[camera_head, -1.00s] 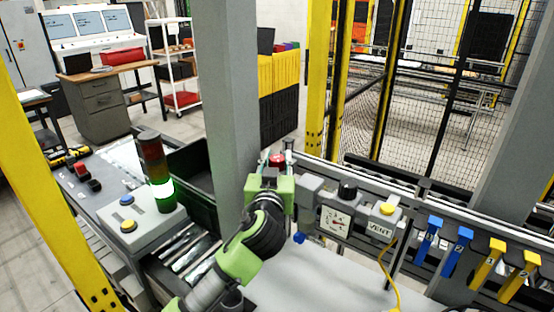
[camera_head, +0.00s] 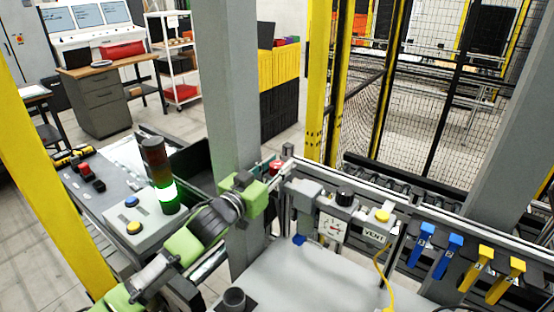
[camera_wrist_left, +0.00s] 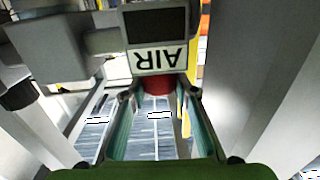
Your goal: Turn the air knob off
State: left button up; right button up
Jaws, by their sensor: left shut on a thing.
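The red air knob (camera_wrist_left: 158,85) sits below an upside-down "AIR" label (camera_wrist_left: 158,59) in the left wrist view. It also shows in the head view as a small red spot (camera_head: 276,166) beside the grey post. My left gripper (camera_wrist_left: 159,97) has one finger on each side of the knob and is shut on it. In the head view my left gripper (camera_head: 277,179) reaches in from the left, its green body in front of the post. The knob is partly hidden, and its turn angle cannot be told. My right gripper is not in view.
A gauge (camera_head: 331,229), a black knob (camera_head: 345,196) and a yellow "VENT" button (camera_head: 382,215) line the rail to the right. Blue levers (camera_head: 447,257) and yellow levers (camera_head: 505,280) follow. The grey post (camera_head: 232,90) stands close to my arm. A lit stack light (camera_head: 166,190) is at left.

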pick_arm(q)
jog(key=shift+m+h, duration=0.3)
jog(key=shift+h, duration=0.1)
jog(key=o, duration=1.1)
jog(key=shift+a, duration=0.1)
jog(key=v, duration=1.2)
jog(key=shift+w+r, duration=0.1)
jog(key=shift+r, duration=0.1)
